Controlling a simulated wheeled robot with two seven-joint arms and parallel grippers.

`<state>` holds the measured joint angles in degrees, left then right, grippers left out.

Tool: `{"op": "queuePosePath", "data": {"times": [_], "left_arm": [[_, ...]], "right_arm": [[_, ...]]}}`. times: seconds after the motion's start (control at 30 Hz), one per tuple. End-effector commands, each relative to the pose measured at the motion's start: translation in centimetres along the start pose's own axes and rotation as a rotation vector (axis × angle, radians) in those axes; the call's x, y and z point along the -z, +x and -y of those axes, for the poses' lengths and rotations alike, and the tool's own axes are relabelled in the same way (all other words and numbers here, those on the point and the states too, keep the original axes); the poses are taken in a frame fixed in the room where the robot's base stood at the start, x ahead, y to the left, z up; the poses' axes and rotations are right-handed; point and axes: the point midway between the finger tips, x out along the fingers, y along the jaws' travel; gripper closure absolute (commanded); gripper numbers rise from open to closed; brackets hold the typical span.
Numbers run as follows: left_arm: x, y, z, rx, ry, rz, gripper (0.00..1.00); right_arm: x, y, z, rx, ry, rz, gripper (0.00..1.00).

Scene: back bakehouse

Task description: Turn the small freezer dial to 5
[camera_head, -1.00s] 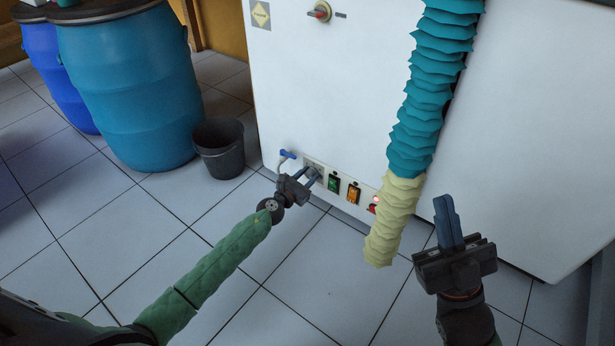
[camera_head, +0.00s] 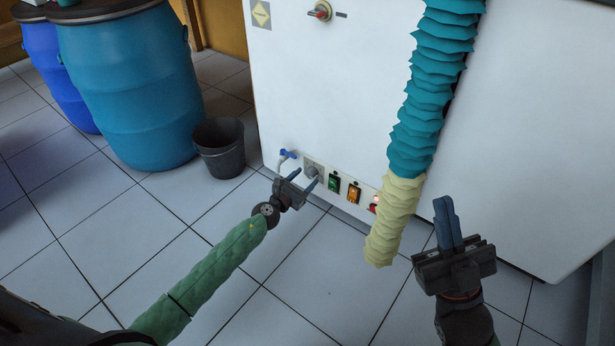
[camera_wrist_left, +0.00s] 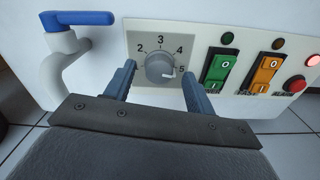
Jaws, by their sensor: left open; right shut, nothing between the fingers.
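The small freezer dial (camera_wrist_left: 160,68) is a grey round knob on a square plate marked with numbers, low on the white cabinet front. In the left wrist view its pale pointer mark points right and slightly down, close to the 5. In the head view the dial (camera_head: 313,171) sits just beyond my left gripper (camera_head: 305,178). My left gripper is open, its fingers (camera_wrist_left: 159,70) framing the knob left and right, apparently apart from it. My right gripper (camera_head: 445,202) is shut and empty, in front of the cabinet at right.
Right of the dial are a green switch (camera_wrist_left: 218,70), an orange switch (camera_wrist_left: 265,73) and a red button (camera_wrist_left: 295,84). A blue-handled tap (camera_wrist_left: 75,18) is left of it. A ribbed hose (camera_head: 408,150) hangs between my grippers. A bucket (camera_head: 221,150) and blue barrels (camera_head: 130,90) stand left.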

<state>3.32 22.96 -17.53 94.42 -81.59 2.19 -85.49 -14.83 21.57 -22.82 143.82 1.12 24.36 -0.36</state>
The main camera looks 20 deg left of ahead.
Motion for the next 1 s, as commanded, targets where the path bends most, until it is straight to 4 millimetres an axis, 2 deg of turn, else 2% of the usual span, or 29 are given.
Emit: {"op": "queuePosePath", "data": {"times": [0.2, 0.4, 1.0], "left_arm": [[0.1, -3.2, 0.1, 0.001, 0.0, -0.001, 0.45], [0.1, -5.0, 0.1, 0.001, 0.0, -0.001, 0.45], [0.1, -5.6, 0.1, 0.001, 0.0, 0.0, 0.45]], "right_arm": [[0.1, 0.2, 0.0, -0.003, -0.001, -0.008, 1.0], [0.1, 0.2, -0.1, -0.004, 0.0, -0.008, 1.0], [0.0, -0.1, 0.0, 0.001, 0.001, 0.002, 1.0]]}}
